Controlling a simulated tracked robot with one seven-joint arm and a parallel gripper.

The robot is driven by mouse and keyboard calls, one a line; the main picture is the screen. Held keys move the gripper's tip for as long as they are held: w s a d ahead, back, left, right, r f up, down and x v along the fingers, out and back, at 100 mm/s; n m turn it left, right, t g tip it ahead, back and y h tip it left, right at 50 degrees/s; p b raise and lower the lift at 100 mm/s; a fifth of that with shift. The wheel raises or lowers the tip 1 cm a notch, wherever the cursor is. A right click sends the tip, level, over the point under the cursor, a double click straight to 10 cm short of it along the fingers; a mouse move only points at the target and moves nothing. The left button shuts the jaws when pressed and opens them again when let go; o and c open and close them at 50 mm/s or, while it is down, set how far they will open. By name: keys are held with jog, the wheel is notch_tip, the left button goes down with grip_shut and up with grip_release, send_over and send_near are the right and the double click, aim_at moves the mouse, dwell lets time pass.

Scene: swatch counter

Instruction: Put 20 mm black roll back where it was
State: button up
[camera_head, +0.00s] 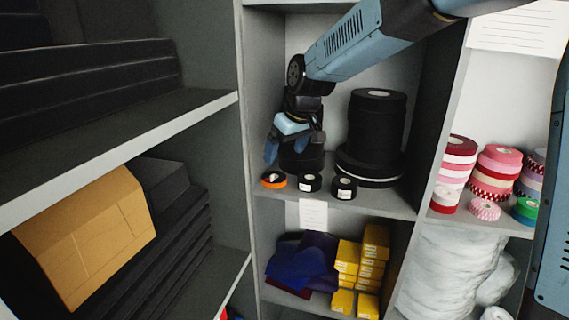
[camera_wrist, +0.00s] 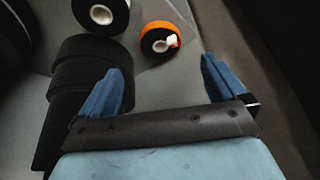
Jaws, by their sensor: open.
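My gripper (camera_head: 286,150) is open over the left part of the middle shelf. In the wrist view the gap between its fingers (camera_wrist: 163,76) holds nothing. Small black rolls with pale cores, one in the middle (camera_head: 309,182) and one to its right (camera_head: 344,188), lie at the shelf's front. One shows at the top of the wrist view (camera_wrist: 102,14). A short black stack (camera_head: 303,162) stands partly hidden behind my gripper; in the wrist view black rolls (camera_wrist: 82,62) lie beside the left finger. I cannot read which roll is 20 mm.
An orange-edged black roll (camera_head: 273,180) lies at the shelf's front left; it also shows in the wrist view (camera_wrist: 147,30). A tall black stack (camera_head: 377,120) stands at right on wider rolls. The shelf's side walls are close. Yellow boxes (camera_head: 375,245) fill part of the shelf below.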

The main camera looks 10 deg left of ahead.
jog(key=s+d+r+m+t+h, duration=0.15)
jog(key=s+d+r, duration=0.25)
jog(key=d, duration=0.7)
jog(key=s+d+r+m, duration=0.3)
jog(key=s+d+r, duration=0.1)
jog(key=d, duration=0.7)
jog(key=s+d+f+m+h, duration=0.1)
jog(key=s+d+m, duration=0.2)
jog(key=s+d, duration=0.4)
jog(key=s+d+f+m+t+h, duration=0.1)
jog(key=s+d+f+m, duration=0.1)
jog(key=s+d, duration=0.6)
jog(key=shift+s+d+f+m, duration=0.15)
jog(key=shift+d+f+m, duration=0.05)
jog(key=shift+d+m, duration=0.3)
jog(key=shift+a, duration=0.1)
